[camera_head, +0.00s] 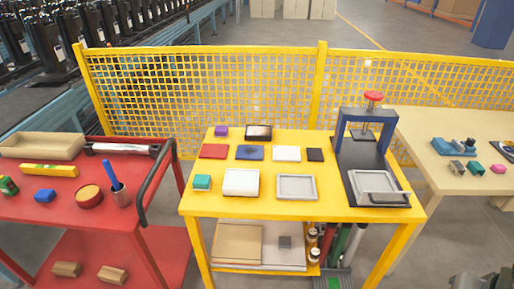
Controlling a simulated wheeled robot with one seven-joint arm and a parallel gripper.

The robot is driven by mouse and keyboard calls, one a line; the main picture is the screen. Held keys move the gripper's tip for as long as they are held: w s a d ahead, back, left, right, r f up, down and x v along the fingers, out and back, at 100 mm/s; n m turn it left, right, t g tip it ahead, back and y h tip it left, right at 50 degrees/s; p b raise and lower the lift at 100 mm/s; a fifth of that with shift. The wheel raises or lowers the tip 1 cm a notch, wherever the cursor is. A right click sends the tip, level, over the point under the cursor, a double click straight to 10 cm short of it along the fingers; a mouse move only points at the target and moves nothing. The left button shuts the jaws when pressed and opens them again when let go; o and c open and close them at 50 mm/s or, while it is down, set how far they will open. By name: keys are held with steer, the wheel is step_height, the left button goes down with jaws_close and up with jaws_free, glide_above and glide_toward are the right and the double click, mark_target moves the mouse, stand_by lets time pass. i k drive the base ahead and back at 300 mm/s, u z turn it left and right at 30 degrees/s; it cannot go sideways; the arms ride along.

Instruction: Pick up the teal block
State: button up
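A small teal block (202,182) sits near the front left corner of the yellow table (230,208). It looks box-shaped and has a lighter lower part. It stands apart from the white tray to its right. A similar small teal-green piece (475,169) lies on the pale wooden table at the right. The fingers of my gripper do not show. A dark grey shape at the bottom right corner is cut off, and I cannot tell what it is.
Around the block are a red plate (213,151), a white tray (241,182), a grey frame tray (297,187) and a purple block (221,131). A dark press (365,155) stands at the table's right. A red cart (100,220) is at left; yellow mesh fence (200,90) runs behind.

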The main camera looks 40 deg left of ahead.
mark_target(201, 182)
steer(key=i, duration=1.3)
steer(key=u, duration=3.45)
steer(key=i, duration=1)
